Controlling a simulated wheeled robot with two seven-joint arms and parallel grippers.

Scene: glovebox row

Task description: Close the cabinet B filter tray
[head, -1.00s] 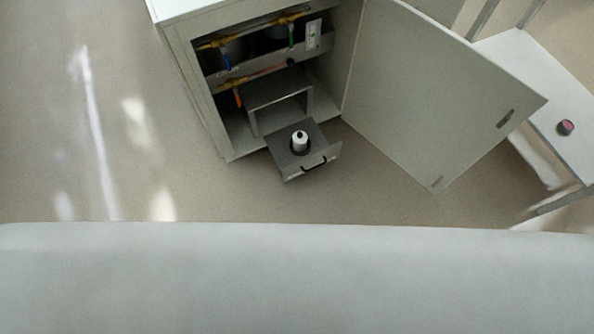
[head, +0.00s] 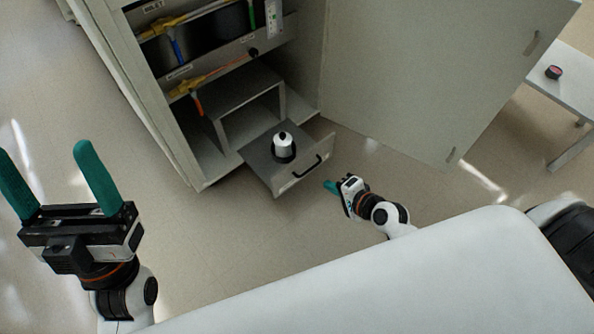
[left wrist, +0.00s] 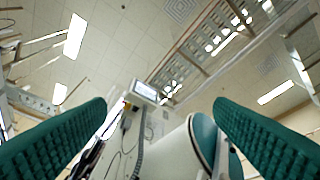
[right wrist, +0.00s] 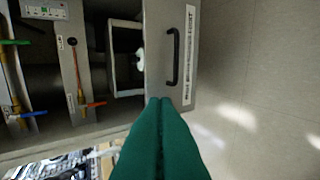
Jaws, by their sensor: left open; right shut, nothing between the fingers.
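The filter tray (head: 297,174) is a grey drawer pulled out of the open cabinet (head: 152,95) near the floor. Its front has a black bar handle (head: 306,167), and a white canister with a black top (head: 283,146) stands in it. In the right wrist view the tray front (right wrist: 187,60) and its handle (right wrist: 173,56) show just beyond the fingertips. My right gripper (head: 328,186) is shut and empty, close to the front panel's lower right; whether it touches cannot be told. My left gripper (head: 42,165) is open and empty at the left, pointing up, far from the tray.
The cabinet door (head: 420,75) stands wide open to the right of the tray. Hoses and valves (head: 175,50) sit inside above a grey shelf (head: 240,90). A white table (head: 570,85) with a small dark and pink item (head: 553,72) is at the right. Floor before the tray is clear.

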